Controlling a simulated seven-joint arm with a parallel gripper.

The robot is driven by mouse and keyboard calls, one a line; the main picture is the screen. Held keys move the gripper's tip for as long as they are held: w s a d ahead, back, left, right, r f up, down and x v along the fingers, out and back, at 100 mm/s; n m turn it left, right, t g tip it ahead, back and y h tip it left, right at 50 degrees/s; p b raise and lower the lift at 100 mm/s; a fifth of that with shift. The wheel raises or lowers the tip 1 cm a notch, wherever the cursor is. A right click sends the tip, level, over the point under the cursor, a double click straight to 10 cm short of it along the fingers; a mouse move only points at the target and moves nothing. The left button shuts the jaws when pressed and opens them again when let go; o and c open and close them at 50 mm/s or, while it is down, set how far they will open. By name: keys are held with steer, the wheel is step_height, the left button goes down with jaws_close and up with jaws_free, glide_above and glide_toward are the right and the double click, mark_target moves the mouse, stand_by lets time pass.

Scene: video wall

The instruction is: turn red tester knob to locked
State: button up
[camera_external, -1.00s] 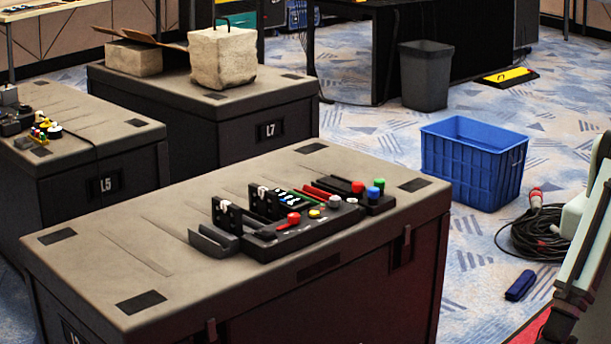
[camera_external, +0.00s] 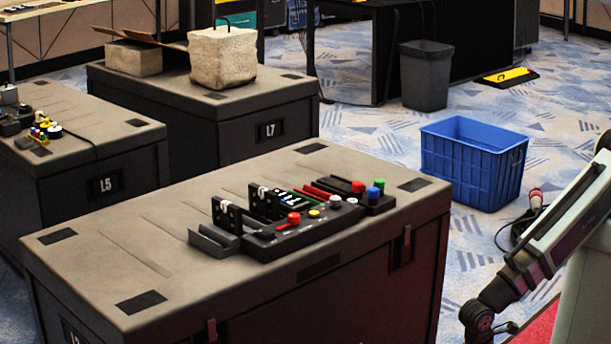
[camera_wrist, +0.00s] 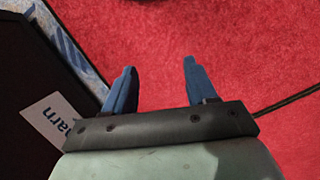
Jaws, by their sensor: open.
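A black tester panel (camera_external: 275,246) lies on the near case. A red knob (camera_external: 293,218) stands on it beside a yellow button (camera_external: 314,213) and a pale knob (camera_external: 335,202). A second red knob (camera_external: 358,187) sits on the smaller black box at its right, with green and blue knobs. Which red knob the task names, and any lock marking, I cannot tell. In the wrist view my gripper (camera_wrist: 159,64) is open and empty, its blue fingers apart over red carpet. It is away from the knobs, which the wrist view does not show.
The near case (camera_external: 110,250) has a clear top at its left. A blue crate (camera_external: 470,170) and a grey bin (camera_external: 425,75) stand on the floor behind. In the wrist view a dark edge with a white label (camera_wrist: 52,122) lies close to the left finger.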

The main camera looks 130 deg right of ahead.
steer(key=w+d+r+m+t+h, duration=0.1)
steer(key=w+d+r, duration=0.45)
steer(key=d, duration=0.35)
steer(key=w+d+r+m+t+h, duration=0.1)
steer(key=w+d+r, duration=0.4)
steer(key=d, duration=0.4)
steer(key=w+d+r+m+t, duration=0.1)
steer(key=w+d+r, duration=0.4)
steer(key=d, duration=0.4)
steer(key=w+d+r+h, duration=0.2)
steer(key=d+r, duration=1.3)
step_height(320, 180, up, 12)
steer(key=n+g, duration=0.4)
steer(key=n, duration=1)
glide_above(294, 214)
steer(key=w+a, duration=0.3)
steer(key=w, duration=0.2)
steer(key=shift+t, duration=0.3)
steer(key=x, duration=1.3)
steer(key=shift+s+a, duration=0.2)
steer(key=shift+s, duration=0.05)
steer(key=shift+c, duration=0.2)
